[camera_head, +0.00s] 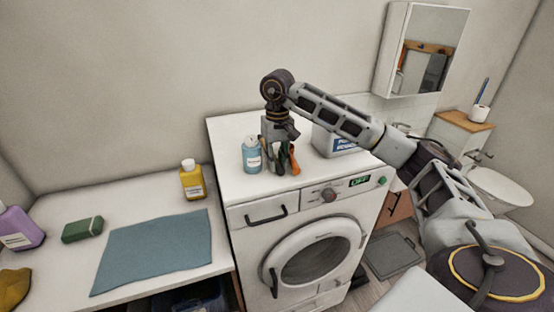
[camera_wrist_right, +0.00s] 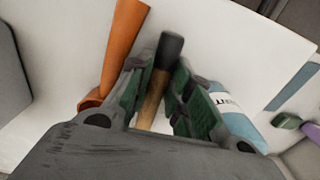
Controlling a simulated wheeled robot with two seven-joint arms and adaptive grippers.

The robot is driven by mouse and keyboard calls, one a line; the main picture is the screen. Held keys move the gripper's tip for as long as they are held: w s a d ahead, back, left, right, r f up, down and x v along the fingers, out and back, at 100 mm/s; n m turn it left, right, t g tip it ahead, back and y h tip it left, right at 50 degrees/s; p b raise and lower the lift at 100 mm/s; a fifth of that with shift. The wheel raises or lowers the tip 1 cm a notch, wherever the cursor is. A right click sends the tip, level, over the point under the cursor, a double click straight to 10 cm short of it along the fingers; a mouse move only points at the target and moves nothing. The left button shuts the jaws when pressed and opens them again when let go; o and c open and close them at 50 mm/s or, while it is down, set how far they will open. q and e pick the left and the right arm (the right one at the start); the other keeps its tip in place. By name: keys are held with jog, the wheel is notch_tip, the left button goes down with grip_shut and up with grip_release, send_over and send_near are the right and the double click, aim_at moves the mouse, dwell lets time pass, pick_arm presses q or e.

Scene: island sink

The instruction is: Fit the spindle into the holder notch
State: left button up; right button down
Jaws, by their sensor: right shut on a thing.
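My right gripper (camera_head: 278,158) is over the top of the white washing machine, pointing down. In the right wrist view its green-padded fingers (camera_wrist_right: 160,92) are shut on a wooden rod with a dark grey end (camera_wrist_right: 169,50), which looks like the spindle. An orange, tapered piece (camera_wrist_right: 121,45) lies just left of the fingers there; in the head view the orange piece (camera_head: 294,161) shows beside the gripper. I cannot tell whether it is the holder, and no notch is clearly visible. My left gripper is not in view.
A blue bottle (camera_head: 251,156) stands close left of the gripper. The washing machine (camera_head: 234,134) has free top at the back left. A yellow bottle (camera_head: 192,182) and blue cloth (camera_head: 155,252) are on the left counter.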

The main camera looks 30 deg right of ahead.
jog(key=shift+f, duration=0.15)
jog(key=c, duration=1.6)
grip_release()
jog(key=shift+r, duration=0.2)
jog(key=shift+r, duration=3)
jog(key=shift+r+p, duration=0.95)
jog(key=shift+r, duration=2)
jog(key=shift+o, duration=0.3)
